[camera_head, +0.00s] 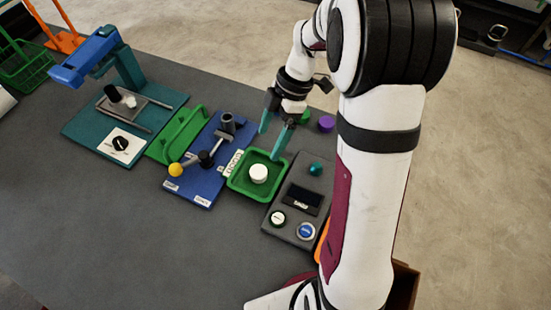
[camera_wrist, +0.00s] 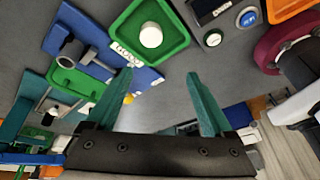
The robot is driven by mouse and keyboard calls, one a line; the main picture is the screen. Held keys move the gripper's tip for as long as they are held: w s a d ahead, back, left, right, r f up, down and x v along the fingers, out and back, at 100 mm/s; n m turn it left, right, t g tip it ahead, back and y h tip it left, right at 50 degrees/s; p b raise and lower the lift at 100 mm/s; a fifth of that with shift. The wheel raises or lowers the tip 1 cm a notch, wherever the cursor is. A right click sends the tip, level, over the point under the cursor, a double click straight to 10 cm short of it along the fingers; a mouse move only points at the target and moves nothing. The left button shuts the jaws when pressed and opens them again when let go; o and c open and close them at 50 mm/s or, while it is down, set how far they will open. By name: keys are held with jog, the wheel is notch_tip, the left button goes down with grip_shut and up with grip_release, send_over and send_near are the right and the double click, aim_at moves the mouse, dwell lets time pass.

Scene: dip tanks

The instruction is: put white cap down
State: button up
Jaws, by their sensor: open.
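The white cap (camera_head: 258,173) rests in the small green tray (camera_head: 240,186), near its middle. In the wrist view the cap (camera_wrist: 151,35) and the green tray (camera_wrist: 178,47) show at the top, beyond the fingertips. My gripper (camera_head: 271,138) has two teal fingers, spread apart with nothing between them. It is above the far side of the tray, apart from the cap. In the wrist view the open fingers of my gripper (camera_wrist: 160,75) point towards the tray area.
Right of the tray is a dark control box (camera_head: 296,208) with buttons and a display. Left of it is a blue base (camera_head: 203,170) with a lever and yellow knob. A purple cap (camera_head: 326,123) lies behind. The table's front left is clear.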

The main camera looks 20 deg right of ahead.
jog(key=s+a+r+m, duration=0.2)
jog(key=s+m, duration=0.5)
jog(key=s+a+r+m+h, duration=0.1)
jog(key=s+a+r+m, duration=0.1)
jog(key=s+m, duration=0.5)
jog(key=s+a+r+m+h, duration=0.1)
jog(key=s+a+r+m, duration=0.1)
jog(key=s+m, duration=0.6)
jog(key=shift+a+r+m+t, duration=0.3)
jog(key=shift+r+m, duration=0.05)
jog(key=shift+m, duration=0.35)
